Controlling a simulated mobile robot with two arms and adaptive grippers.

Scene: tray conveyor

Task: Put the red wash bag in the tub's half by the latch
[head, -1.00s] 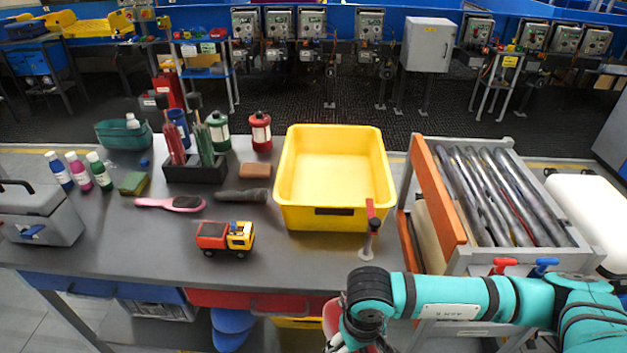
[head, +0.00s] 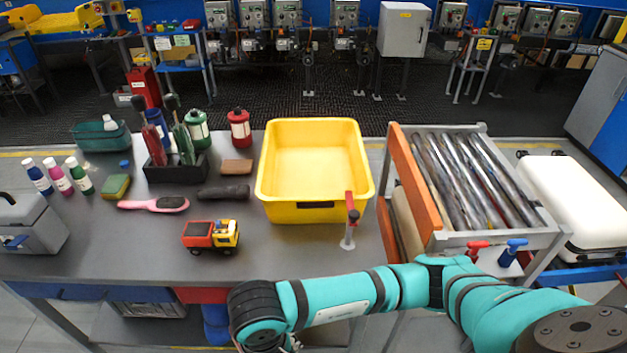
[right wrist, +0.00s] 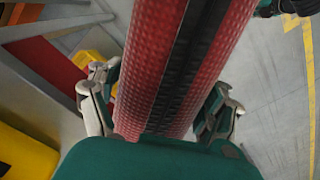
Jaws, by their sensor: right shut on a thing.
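The yellow tub (head: 266,200) stands on the grey table, open and looking empty; I see no divider inside it. A small upright metal piece with a red handle (head: 351,202), perhaps the latch, stands at the tub's front right corner. My right gripper (right wrist: 160,108) is shut on the red wash bag (right wrist: 150,60), a ribbed red thing with a black band down its middle, in the right wrist view. In the head view my right arm reaches left along the bottom edge; its fingers and the bag are out of sight there. My left gripper is not in view.
A toy truck (head: 210,236), a pink brush (head: 155,204), a dark torch-like thing (head: 223,193) and a brown block (head: 237,167) lie left of the tub. A roller conveyor (head: 470,180) with an orange side board stands to its right.

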